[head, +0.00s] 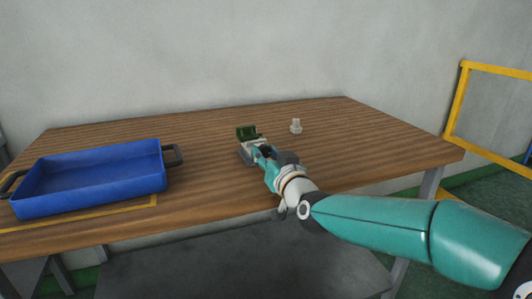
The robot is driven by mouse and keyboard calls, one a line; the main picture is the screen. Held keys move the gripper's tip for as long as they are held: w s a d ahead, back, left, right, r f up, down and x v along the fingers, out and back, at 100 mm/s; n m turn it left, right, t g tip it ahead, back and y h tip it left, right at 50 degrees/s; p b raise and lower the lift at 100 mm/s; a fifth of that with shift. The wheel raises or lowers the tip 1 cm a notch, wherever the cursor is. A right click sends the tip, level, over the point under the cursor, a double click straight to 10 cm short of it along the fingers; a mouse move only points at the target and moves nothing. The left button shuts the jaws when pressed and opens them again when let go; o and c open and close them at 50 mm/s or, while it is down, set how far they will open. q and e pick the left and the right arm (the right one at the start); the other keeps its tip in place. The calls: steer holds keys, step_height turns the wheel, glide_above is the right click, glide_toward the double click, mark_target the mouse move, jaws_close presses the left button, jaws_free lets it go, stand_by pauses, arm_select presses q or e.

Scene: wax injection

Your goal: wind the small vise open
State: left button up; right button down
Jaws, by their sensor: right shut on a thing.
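The small vise (243,154) stands on the wooden table, right of the table's middle; a grey part of it shows beside my gripper. A dark green block (247,132) sits at the vise, just beyond the gripper; I cannot tell whether its jaws touch the block. My right gripper (260,151) reaches in from the right and is shut at the near side of the vise, on what seems to be its handle. The gripper hides the handle and much of the vise. My left gripper is not in view.
A small pale piece (296,126) stands upright on the table, right of the vise. A blue tray (95,198) with dark handles, empty as far as I see, sits at the left front over a yellow outline. The table (370,140) is bare at right. A yellow rail (455,100) stands beyond.

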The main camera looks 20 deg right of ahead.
steer(key=shift+a+f+n, duration=0.1)
steer(key=shift+f+n, duration=0.2)
steer(key=shift+f, duration=0.15)
steer(key=c, duration=0.8)
jaws_free()
steer(key=shift+w, duration=0.1)
steer(key=shift+o, duration=0.2)
steer(key=shift+r, duration=0.2)
steer(key=s+d, duration=0.1)
steer(key=s, duration=1.1)
steer(key=shift+d, duration=0.15)
